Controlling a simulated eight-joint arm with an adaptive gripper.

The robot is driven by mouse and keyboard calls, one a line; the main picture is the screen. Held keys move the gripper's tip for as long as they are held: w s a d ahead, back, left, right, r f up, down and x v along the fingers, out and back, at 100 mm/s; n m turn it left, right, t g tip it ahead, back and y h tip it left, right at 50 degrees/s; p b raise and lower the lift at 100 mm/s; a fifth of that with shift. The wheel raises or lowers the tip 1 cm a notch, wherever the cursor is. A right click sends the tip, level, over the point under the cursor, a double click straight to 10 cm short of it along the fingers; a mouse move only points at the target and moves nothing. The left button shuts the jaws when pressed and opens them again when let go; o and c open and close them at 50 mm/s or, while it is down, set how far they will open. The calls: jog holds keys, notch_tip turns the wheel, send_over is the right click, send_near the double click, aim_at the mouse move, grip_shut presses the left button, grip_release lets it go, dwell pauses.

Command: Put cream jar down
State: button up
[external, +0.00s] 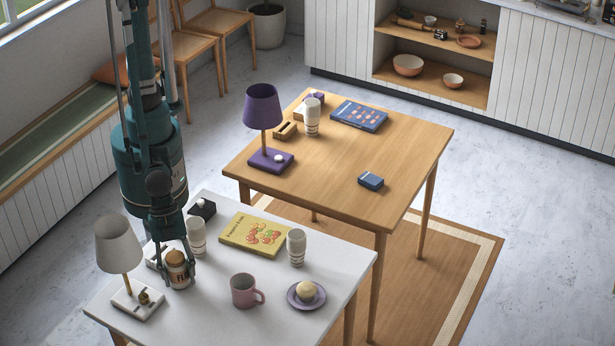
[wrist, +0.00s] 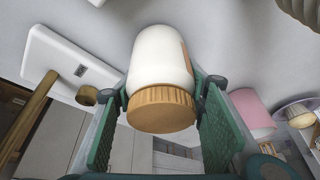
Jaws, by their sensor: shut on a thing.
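The cream jar (external: 177,269) has a white body and a tan lid, with a label showing in the external view. It is upright between the fingers of my gripper (external: 176,279) at the front left of the white table (external: 215,318). In the wrist view the jar (wrist: 160,60) fills the middle, lid nearest the camera. The green fingers of my gripper (wrist: 163,88) are closed on its two sides. The jar is at or just above the tabletop; I cannot tell whether its base touches.
A white lamp (external: 118,246) stands left of the jar. A cup (external: 196,235) is close behind it. A pink mug (external: 244,291), a saucer (external: 318,300), a yellow book (external: 253,236) and another cup (external: 296,247) lie to the right. The front table strip near the jar is clear.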

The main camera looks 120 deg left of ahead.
aim_at(174, 256)
jog(key=shift+f, duration=0.15)
jog(key=o, duration=1.3)
jog(key=shift+r, duration=0.2)
jog(key=shift+p+v, duration=1.3)
jog(key=shift+v, duration=4.7)
